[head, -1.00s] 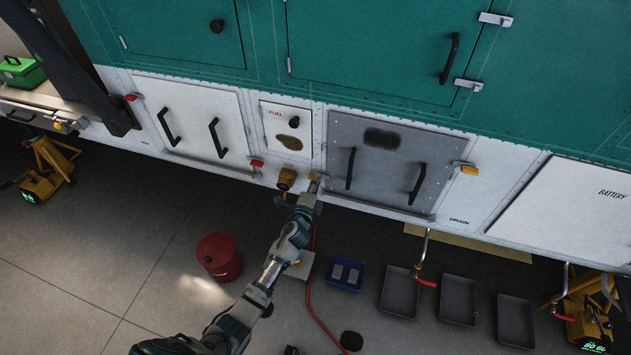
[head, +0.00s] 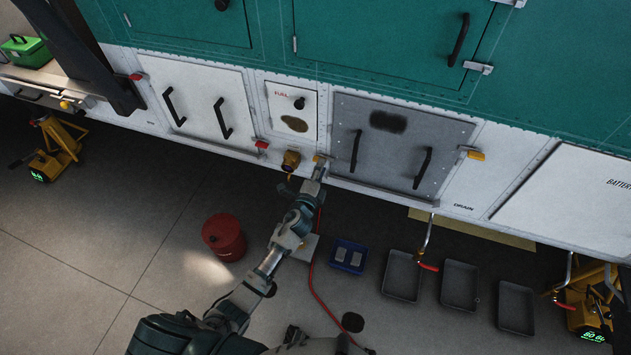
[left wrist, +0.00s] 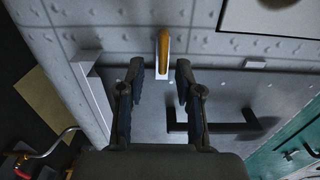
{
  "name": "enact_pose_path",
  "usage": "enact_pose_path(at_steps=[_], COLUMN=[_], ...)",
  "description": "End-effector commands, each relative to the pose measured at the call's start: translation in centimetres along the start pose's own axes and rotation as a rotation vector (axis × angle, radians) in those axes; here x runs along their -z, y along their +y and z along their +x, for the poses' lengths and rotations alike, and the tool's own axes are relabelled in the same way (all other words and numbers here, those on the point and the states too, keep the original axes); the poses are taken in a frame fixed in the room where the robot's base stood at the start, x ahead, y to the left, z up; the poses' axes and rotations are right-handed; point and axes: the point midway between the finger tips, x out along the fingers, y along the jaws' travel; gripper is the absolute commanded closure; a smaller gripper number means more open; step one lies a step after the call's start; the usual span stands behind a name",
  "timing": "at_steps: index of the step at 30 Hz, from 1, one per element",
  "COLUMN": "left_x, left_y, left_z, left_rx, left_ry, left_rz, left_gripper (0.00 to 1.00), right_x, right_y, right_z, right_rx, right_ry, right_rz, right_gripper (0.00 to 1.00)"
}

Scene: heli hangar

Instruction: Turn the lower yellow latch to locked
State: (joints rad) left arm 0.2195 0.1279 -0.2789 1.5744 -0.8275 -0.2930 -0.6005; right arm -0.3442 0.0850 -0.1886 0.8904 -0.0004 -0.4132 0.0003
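The lower yellow latch (head: 318,158) sits at the lower left corner of the grey panel (head: 387,153). My left gripper (head: 320,170) is right in front of it and hides part of it in the head view. In the left wrist view the latch's yellow handle (left wrist: 164,46) stands upright in the picture on a pale base, just ahead of the gap between the fingers. The left gripper (left wrist: 160,76) is open, one finger toward each side of the handle; I cannot tell whether either touches it. Another yellow latch (head: 476,155) is at the panel's right side. My right gripper is not in view.
A brass fitting (head: 291,160) and a red latch (head: 262,144) lie just left of the gripper. Black handles (head: 422,168) stick out from the panel. A red bucket (head: 224,237), a blue bin (head: 348,256) and dark trays (head: 402,275) stand on the floor below.

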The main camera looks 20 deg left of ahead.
Motion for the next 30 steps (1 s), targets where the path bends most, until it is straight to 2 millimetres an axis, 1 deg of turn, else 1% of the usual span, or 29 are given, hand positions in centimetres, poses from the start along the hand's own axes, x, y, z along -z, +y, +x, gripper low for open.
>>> enact_pose_path(at_steps=[1, 6, 9, 12, 15, 18, 30], left_x=[0.0, 0.1, 0.2, 0.2, 0.2, 0.2, 0.3], left_y=[0.1, 0.2, 0.2, 0.3, 0.3, 0.2, 0.2], left_z=[-1.2, -5.1, -7.1, -8.5, -9.3, -9.7, -9.7], left_rx=[-0.001, -0.003, -0.004, -0.004, -0.004, -0.003, -0.003], left_ry=[0.002, 0.003, 0.003, 0.003, 0.003, 0.003, 0.003], left_rz=[0.001, 0.0, -0.001, -0.001, 0.0, 0.001, 0.001], left_gripper=[0.65, 0.65, 0.65, 0.65, 0.65, 0.65, 0.65], right_x=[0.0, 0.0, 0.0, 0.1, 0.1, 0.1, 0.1], right_y=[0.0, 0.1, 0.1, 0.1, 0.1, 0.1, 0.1], right_z=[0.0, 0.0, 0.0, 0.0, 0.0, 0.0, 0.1], right_rx=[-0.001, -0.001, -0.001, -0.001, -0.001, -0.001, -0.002], right_ry=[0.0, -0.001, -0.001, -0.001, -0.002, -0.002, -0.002], right_rz=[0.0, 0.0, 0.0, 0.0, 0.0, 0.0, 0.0], right_gripper=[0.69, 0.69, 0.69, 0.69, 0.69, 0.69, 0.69])
